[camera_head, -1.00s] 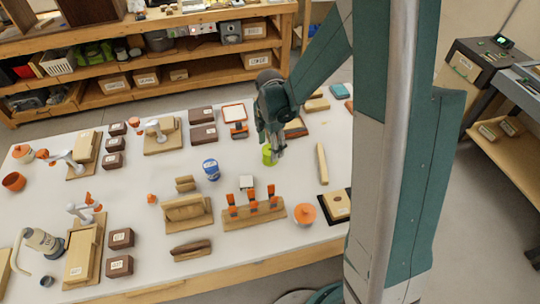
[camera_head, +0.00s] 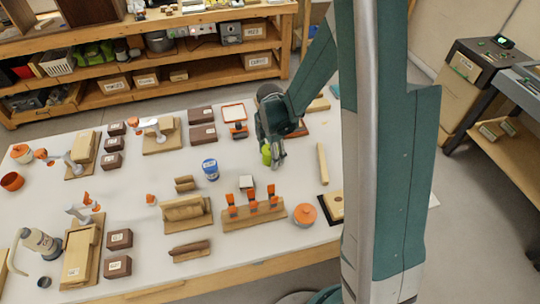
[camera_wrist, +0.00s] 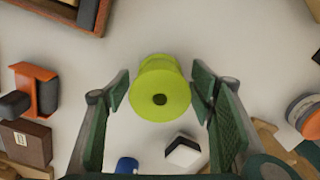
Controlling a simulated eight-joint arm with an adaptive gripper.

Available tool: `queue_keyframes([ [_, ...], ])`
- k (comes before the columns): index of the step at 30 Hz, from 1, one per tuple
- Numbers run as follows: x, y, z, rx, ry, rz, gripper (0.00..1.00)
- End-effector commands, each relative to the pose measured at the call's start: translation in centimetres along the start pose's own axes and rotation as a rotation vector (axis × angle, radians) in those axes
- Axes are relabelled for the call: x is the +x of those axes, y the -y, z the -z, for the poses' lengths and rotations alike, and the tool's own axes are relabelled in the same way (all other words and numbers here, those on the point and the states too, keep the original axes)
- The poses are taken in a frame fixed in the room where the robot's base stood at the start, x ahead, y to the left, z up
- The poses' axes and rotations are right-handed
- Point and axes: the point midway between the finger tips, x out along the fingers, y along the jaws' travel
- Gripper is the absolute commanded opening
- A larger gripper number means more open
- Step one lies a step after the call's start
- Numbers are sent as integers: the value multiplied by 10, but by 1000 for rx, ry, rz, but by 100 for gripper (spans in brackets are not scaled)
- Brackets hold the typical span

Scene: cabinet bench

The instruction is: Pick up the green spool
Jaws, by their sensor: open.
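The spool is on the white table. My gripper is open and holds nothing.
A wooden rack with orange-handled tools (camera_head: 254,213), a small white-topped block (camera_head: 246,182) and a wooden stick (camera_head: 322,163) are nearby. An orange-rimmed tray (camera_head: 234,112) lies behind.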

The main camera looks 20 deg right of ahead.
Motion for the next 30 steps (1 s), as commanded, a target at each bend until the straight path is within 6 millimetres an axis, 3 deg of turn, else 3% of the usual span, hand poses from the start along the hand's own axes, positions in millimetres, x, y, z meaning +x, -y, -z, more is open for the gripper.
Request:
queue_keyframes([
  [8, 0, 0, 0, 0, 0, 0, 55],
  [15, 0, 0, 0, 0, 0, 0, 26],
  [30, -7, 0, 0, 0, 0, 0, 26],
])
